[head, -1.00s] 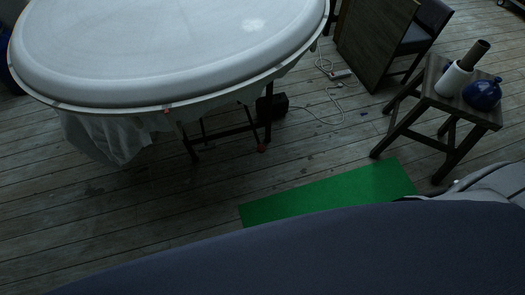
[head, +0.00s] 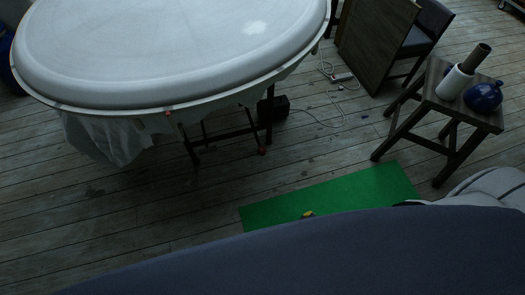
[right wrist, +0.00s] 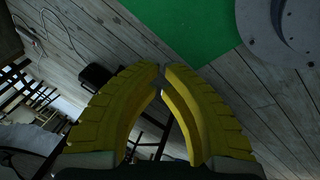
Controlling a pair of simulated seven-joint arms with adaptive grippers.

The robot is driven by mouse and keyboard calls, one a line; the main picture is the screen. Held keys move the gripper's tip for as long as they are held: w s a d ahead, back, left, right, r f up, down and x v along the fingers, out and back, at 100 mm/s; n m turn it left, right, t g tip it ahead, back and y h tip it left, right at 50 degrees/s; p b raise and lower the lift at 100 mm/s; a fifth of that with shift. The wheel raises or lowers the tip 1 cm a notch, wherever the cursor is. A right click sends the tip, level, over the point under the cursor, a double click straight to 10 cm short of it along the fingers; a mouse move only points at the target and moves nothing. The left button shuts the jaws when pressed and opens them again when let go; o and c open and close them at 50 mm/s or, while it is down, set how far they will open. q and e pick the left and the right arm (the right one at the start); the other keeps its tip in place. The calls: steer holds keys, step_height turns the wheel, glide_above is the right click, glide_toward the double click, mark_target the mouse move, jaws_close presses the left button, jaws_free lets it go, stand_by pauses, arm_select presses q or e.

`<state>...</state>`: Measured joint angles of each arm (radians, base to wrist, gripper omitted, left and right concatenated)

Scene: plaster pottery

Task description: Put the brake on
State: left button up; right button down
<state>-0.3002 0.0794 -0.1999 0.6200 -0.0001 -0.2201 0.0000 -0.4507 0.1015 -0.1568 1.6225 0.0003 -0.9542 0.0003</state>
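A large round white basin or table (head: 170,50) fills the upper left of the head view, with a pale cloth hanging below its rim. Dark legs stand under it, and a small red part (head: 262,151) sits at the foot of one leg. I cannot make out for certain which part is the brake. My right gripper (right wrist: 161,67) has yellow fingers with their tips almost together and nothing between them. A small yellow and black tip (head: 308,214) shows over the green mat's near edge; whose gripper it is cannot be told. My left gripper is not identifiable.
A green mat (head: 350,190) lies on the plank floor. A wooden stool (head: 440,115) at the right carries a white cylinder (head: 454,82) and a blue pot (head: 484,97). A black box (head: 281,105) with a cable is near the legs. Dark grey-blue surface hides the bottom.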

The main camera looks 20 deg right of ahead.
steer(key=w+d+r+t+h, duration=0.1)
steer(key=w+r, duration=0.2)
steer(key=r, duration=0.6)
steer(key=w+d+r, duration=0.1)
steer(key=w+r, duration=0.2)
steer(key=r, duration=0.6)
steer(key=r+m+g+y, duration=0.2)
steer(key=m+g+y, duration=0.15)
steer(key=m, duration=0.25)
glide_above(262, 150)
steer(key=shift+s+f+g+h, duration=0.2)
steer(key=shift+s+g+h, duration=0.1)
steer(key=shift+g+h, duration=0.15)
steer(key=shift+f, duration=0.15)
steer(key=shift+w+f, duration=0.2)
steer(key=shift+f, duration=1.45)
steer(key=shift+w+f, duration=0.15)
steer(key=shift+f, duration=1.6)
